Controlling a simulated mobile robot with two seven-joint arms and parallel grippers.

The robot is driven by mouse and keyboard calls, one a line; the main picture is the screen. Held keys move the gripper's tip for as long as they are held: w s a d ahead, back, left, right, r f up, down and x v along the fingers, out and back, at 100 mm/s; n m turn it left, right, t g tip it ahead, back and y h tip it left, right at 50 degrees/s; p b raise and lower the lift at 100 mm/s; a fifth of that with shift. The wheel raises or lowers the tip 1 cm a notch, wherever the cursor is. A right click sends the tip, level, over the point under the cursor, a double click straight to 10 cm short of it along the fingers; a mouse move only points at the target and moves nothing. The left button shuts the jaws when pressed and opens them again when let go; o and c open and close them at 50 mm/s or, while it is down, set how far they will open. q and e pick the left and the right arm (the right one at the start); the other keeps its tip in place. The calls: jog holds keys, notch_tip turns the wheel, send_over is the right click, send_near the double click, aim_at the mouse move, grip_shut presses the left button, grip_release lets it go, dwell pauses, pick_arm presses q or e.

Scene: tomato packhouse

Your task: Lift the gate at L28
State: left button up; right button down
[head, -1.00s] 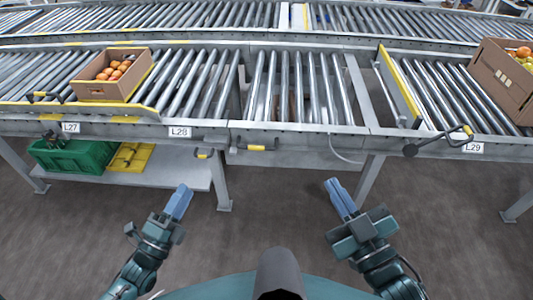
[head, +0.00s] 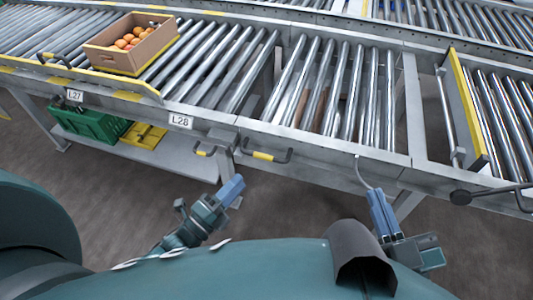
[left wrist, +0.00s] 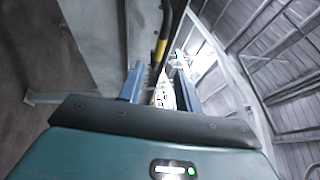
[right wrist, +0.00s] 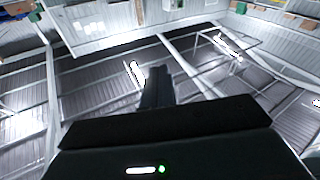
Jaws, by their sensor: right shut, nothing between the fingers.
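The L28 label (head: 180,121) is on the conveyor's front rail. To its right is a flat roller section (head: 335,95), level with the line, with a black handle with a yellow grip (head: 264,156) on its front. A smaller yellow-gripped handle (head: 205,151) sits below the label. My left gripper (head: 234,187) is below and in front of these handles, apart from them in the head view. In the left wrist view its fingers (left wrist: 159,88) are apart, with a dark, yellow-banded handle (left wrist: 161,50) ahead of them. My right gripper (head: 378,205) is shut and empty, below the rail further right.
A tomato carton (head: 130,42) stands on the rollers at left, by the L27 label (head: 75,96). Green (head: 90,124) and yellow (head: 143,135) crates sit on the lower shelf. At right, a yellow-edged gate (head: 465,105) stands upright. A conveyor leg is behind my left gripper.

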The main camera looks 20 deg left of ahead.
aim_at(263, 155)
pick_arm(q)
jog(key=b+x, duration=0.2)
jog(key=x, duration=0.9)
jog(key=shift+c, duration=0.4)
grip_shut()
